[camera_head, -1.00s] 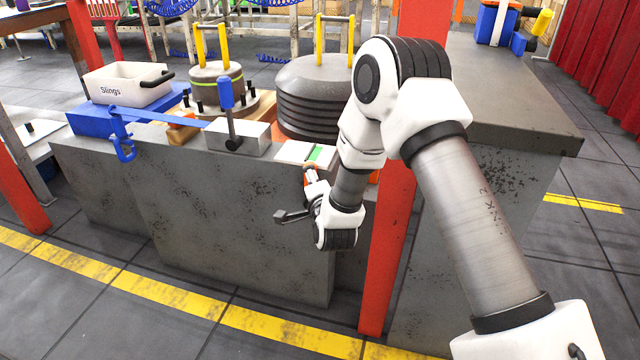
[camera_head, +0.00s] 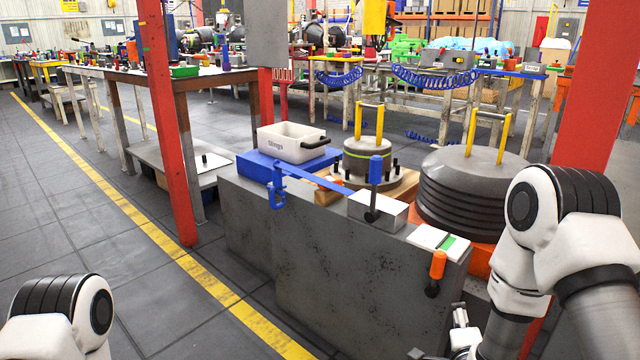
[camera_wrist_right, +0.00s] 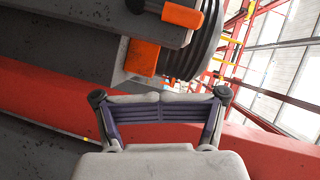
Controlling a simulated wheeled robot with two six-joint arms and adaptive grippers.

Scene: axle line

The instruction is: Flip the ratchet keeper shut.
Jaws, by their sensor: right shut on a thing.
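A blue-handled lever (camera_head: 376,172) stands upright on a grey block (camera_head: 378,208) at the bench's front edge, and a blue strap (camera_head: 318,179) runs to the block. A short orange-handled lever (camera_head: 438,265) with a black lower end is at the bench's front face; an orange handle also shows in the right wrist view (camera_wrist_right: 183,14). I cannot tell which part is the keeper. My right gripper (camera_head: 416,353) is low in front of the bench, below and apart from the orange lever. In the right wrist view its fingers (camera_wrist_right: 160,97) are closed together; what they hold cannot be made out. My left gripper is out of view.
A white bin marked Slings (camera_head: 291,143) sits on a blue block. A lidded drum (camera_head: 369,160) and a stack of dark discs (camera_head: 470,185) stand behind the grey block. A white plate with a green stripe (camera_head: 427,237) lies nearby. Red posts (camera_head: 170,130) flank the bench.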

